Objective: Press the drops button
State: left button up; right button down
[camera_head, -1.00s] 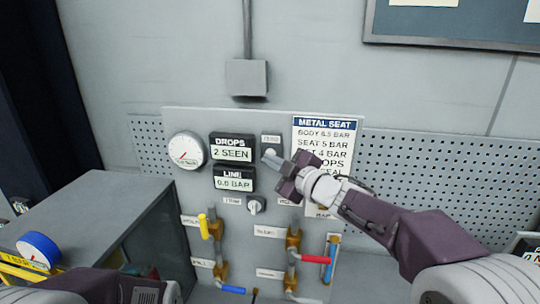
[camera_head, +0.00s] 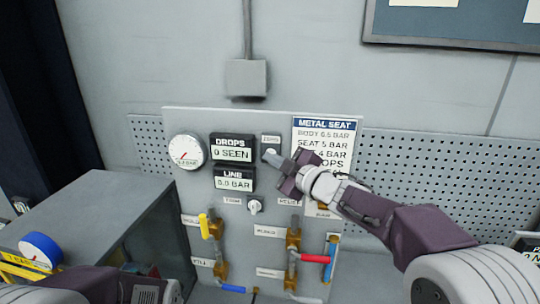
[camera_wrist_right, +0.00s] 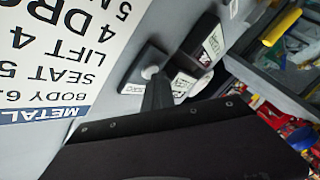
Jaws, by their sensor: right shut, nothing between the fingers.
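The drops display (camera_head: 232,148) on the grey panel reads "0 SEEN". A small round pale button (camera_head: 271,151) sits to its right, under a small label. My right gripper (camera_head: 267,157) is shut and empty, its narrow tip at the button and partly covering it. In the right wrist view the pale button (camera_wrist_right: 150,72) stands on a dark square plate, right at the end of the shut fingers (camera_wrist_right: 157,92). I cannot tell whether they touch or whether the button is pushed in. My left gripper is out of view.
Yellow (camera_head: 204,227), red (camera_head: 315,258) and blue (camera_head: 232,289) valve handles sit lower down. A pressure sign (camera_head: 324,135) is behind my right arm.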

jog(key=shift+s, duration=0.1)
jog(key=shift+s+a+b, duration=0.2)
jog(key=shift+s+b, duration=0.2)
jog(key=shift+s, duration=0.4)
jog(key=s, duration=0.2)
jog(key=s+a+b, duration=0.1)
jog(key=s, duration=0.2)
jog(key=shift+w, duration=0.1)
dwell(0.3)
